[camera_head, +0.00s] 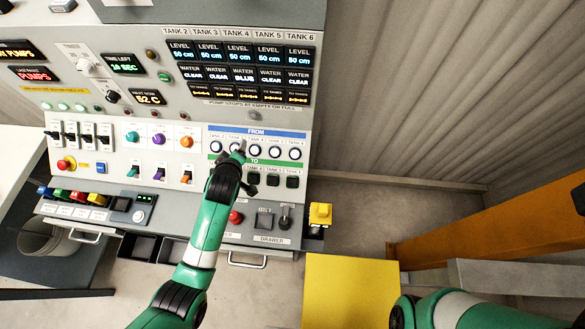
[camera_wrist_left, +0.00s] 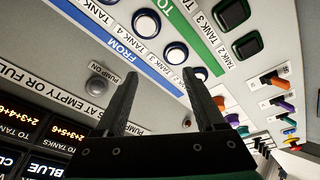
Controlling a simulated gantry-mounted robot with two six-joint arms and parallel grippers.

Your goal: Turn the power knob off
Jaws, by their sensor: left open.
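A pale rotary knob (camera_head: 86,66) with a label beside it is at the upper left of the control panel in the head view. A black knob (camera_head: 112,97) is below it to the right. The labels are too small to read, so I cannot tell which is the power knob. My left gripper (camera_head: 232,157) is over the FROM/TO tank button block, to the right of and below both knobs. In the left wrist view it (camera_wrist_left: 160,75) is open and empty, facing the panel between the FROM buttons and the PUMP ON button. My right gripper is out of view.
The FROM row has round white buttons (camera_head: 275,152); dark square TO buttons (camera_head: 272,180) are below. Black levers (camera_head: 71,133) and coloured knobs (camera_head: 158,139) are left of my gripper. A red button (camera_head: 236,217) and a joystick (camera_head: 285,217) are on the lower ledge.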

